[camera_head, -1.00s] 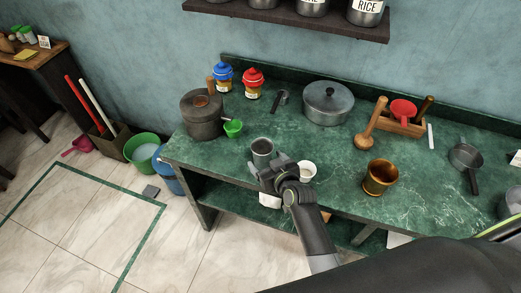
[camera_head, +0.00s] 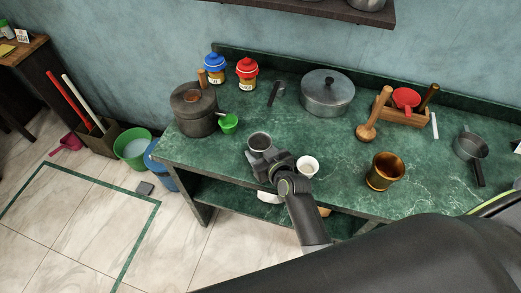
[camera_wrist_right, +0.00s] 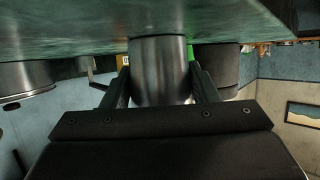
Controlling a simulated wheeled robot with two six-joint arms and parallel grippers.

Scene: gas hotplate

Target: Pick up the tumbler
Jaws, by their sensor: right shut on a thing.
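The grey metal tumbler (camera_head: 259,141) stands upright near the front edge of the green counter, its open mouth showing in the head view. My right gripper (camera_head: 262,157) reaches it from the front. In the right wrist view the tumbler (camera_wrist_right: 159,72) sits between the two fingers of my right gripper (camera_wrist_right: 160,88), which are shut on its sides. The wrist picture is upside down, with the counter at the top. The tumbler's base seems to be at the counter; I cannot tell a small gap. My left gripper is not in view.
The counter (camera_head: 300,132) behind the tumbler is clear.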

